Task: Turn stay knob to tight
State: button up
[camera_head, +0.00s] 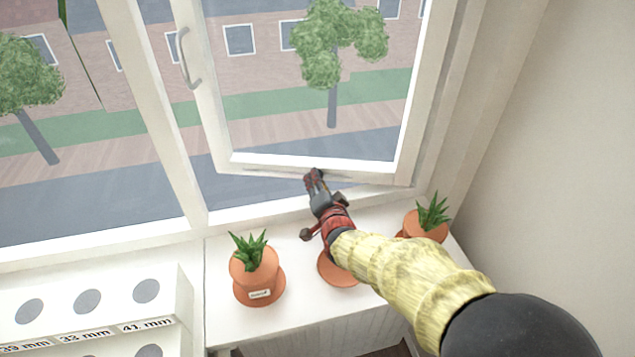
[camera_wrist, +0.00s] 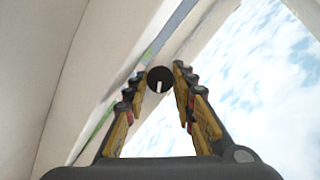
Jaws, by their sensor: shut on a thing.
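The stay knob (camera_wrist: 153,76) is a small dark round knob with a white line on its face, seen between the fingertips in the wrist view. The line stands nearly upright, tilted slightly. My gripper (camera_head: 314,176) reaches to the lower edge of the open window sash (camera_head: 300,162) in the head view. It is shut on the knob, with one finger on each side. In the head view the knob is hidden by the fingers. No tight or loose marking is readable.
Below my gripper is a white sill top (camera_head: 225,325). A labelled potted plant (camera_head: 256,268) stands at its left and another pot (camera_head: 425,224) at its right, partly behind my arm. A terracotta saucer (camera_head: 336,272) lies under my wrist. A white holed rack (camera_head: 100,318) is at lower left.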

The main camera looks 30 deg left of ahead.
jog(key=o, duration=1.1)
jog(key=shift+o, duration=0.2)
jog(key=shift+s+d, duration=0.1)
jog(key=shift+v, duration=3.9)
